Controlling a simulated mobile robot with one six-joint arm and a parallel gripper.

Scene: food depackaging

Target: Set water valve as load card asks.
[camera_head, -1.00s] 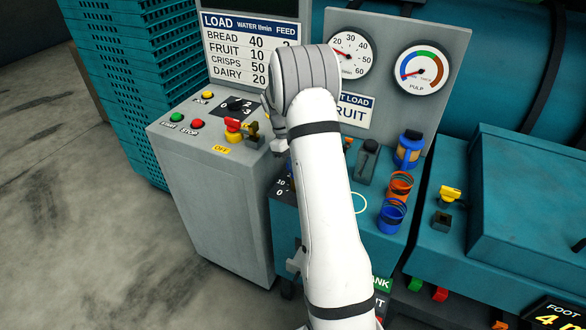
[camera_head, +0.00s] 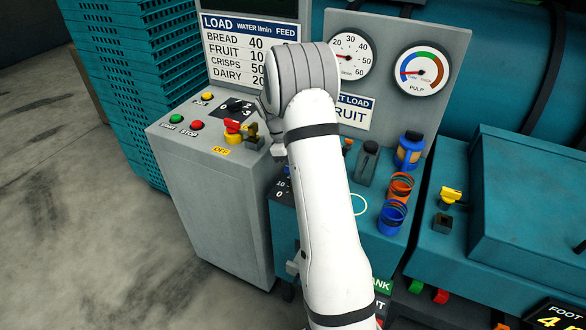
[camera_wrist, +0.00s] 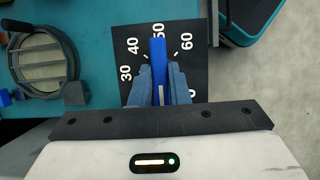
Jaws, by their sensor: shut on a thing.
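The blue valve handle (camera_wrist: 158,52) lies between the fingers of my gripper (camera_wrist: 161,80) in the wrist view. The gripper is shut on it. The handle's tip is at the 50 mark on the black dial plate (camera_wrist: 190,60), which reads 30, 40, 50, 60. The load card (camera_head: 250,50) lists water per load: bread 40, fruit 10, crisps 50, dairy 20. My arm hides its feed column. A partly covered sign (camera_head: 355,112) reads "...T LOAD" and "...RUIT". The water gauge (camera_head: 351,56) has its red needle at the low left side. My arm hides the gripper in the head view.
A grey control box (camera_head: 215,190) with buttons and a red-yellow switch stands left of my arm. A round strainer-like part (camera_wrist: 42,62) is left of the dial.

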